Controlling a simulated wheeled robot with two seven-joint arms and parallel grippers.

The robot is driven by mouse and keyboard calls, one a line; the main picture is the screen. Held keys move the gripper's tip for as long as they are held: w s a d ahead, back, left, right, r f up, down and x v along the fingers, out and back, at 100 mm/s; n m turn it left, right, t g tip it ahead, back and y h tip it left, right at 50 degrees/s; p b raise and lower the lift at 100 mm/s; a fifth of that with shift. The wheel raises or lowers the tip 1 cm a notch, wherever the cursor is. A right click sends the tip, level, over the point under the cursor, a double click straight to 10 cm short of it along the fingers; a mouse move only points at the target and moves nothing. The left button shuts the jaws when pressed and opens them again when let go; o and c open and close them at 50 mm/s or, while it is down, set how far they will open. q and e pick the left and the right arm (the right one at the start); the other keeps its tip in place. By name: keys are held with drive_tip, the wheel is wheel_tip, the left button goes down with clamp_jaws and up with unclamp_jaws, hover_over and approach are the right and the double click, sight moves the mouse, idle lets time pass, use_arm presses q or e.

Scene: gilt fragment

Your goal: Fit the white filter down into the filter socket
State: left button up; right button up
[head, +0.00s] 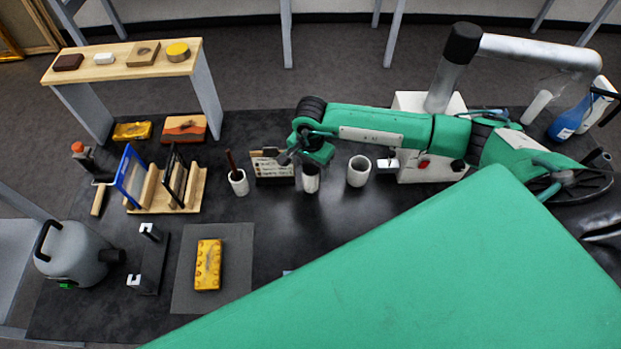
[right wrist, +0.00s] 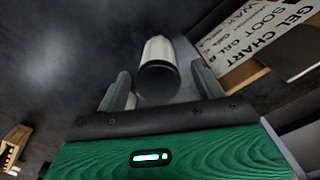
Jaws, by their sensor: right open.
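My right gripper (head: 308,158) reaches in from the right and is open over a white cylinder with a dark upper end (head: 311,180). In the right wrist view this cylinder (right wrist: 160,50) stands just beyond and between the open fingers (right wrist: 163,92), with a gap to each side; nothing is gripped. A second white cylinder (head: 358,174), with a grey hollow-looking top, stands upright to its right. I cannot tell surely which one is the white filter. The filter socket is not clearly identifiable; a white machine (head: 430,168) with a red knob stands further right. My left gripper is not in view.
A lettered chart (head: 273,168) stands close left of the gripper, also in the right wrist view (right wrist: 285,40). A white pot (head: 238,184) with a brush is beside it. A wooden rack (head: 187,199), grey mat (head: 235,290) and yellow block (head: 208,264) lie left. My green body hides the front right.

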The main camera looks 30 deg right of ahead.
wheel_tip(320, 180, down, 5)
drive_tip(key=shift+b, duration=0.75)
drive_tip(key=shift+r, duration=0.1)
drive_tip(key=c, duration=1.1)
